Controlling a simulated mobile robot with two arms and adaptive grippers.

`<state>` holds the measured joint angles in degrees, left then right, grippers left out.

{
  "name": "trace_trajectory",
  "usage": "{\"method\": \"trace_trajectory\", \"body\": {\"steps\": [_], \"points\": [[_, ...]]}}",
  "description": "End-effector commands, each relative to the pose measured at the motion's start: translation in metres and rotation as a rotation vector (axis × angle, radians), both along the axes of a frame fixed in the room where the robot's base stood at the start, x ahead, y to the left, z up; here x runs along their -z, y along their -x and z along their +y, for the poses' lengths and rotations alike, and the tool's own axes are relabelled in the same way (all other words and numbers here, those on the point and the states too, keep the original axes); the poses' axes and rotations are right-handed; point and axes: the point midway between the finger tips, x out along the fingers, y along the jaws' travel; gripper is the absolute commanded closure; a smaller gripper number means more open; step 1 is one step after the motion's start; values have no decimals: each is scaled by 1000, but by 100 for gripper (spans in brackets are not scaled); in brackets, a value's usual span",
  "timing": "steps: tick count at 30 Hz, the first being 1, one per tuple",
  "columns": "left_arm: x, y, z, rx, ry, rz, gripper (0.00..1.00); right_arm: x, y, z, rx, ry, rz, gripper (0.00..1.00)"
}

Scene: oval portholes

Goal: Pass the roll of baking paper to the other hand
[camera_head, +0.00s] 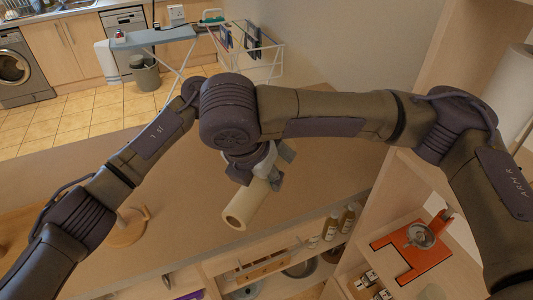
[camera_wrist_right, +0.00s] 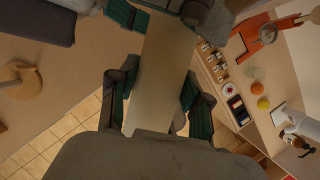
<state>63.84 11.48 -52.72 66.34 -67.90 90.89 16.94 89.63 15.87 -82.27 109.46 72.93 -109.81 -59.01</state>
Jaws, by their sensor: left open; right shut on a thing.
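The roll of baking paper (camera_head: 241,207) is a pale cylinder below my right wrist in the head view, tilted, with its open end toward the lower left. In the right wrist view the roll (camera_wrist_right: 160,75) runs up the middle. My right gripper (camera_wrist_right: 155,85) is shut on it, with a teal finger on each side. At the top of that view, my left gripper (camera_wrist_right: 166,14) seems open, its fingers on either side of the roll; I cannot tell whether they touch it. In the head view the grippers overlap below my right wrist, and the left one is mostly hidden.
A brown worktop (camera_head: 330,160) lies beneath, largely clear. A round wooden object (camera_head: 126,228) stands on it at left. Shelves at the lower right hold bottles (camera_head: 348,217) and an orange board (camera_head: 410,252). An ironing board (camera_head: 160,36) stands beyond.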

Motion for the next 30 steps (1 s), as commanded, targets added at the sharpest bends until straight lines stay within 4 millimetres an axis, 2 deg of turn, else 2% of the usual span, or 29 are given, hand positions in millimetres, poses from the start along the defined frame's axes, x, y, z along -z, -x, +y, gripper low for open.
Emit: {"method": "trace_trajectory", "body": {"steps": [7,20,21,25,30], "points": [[0,0,-1,0,0,0,21,0,0,0,0,0,0,92],[2,0,0,-3,-4,1,92,-1,0,0,1,0,-2,92],[2,-1,1,-3,-4,1,92,-2,0,0,1,0,-2,45],[2,0,0,-2,-3,1,93,-1,0,0,1,0,-2,24],[0,0,0,-1,-1,0,93,-1,0,0,0,1,-1,22]]}}
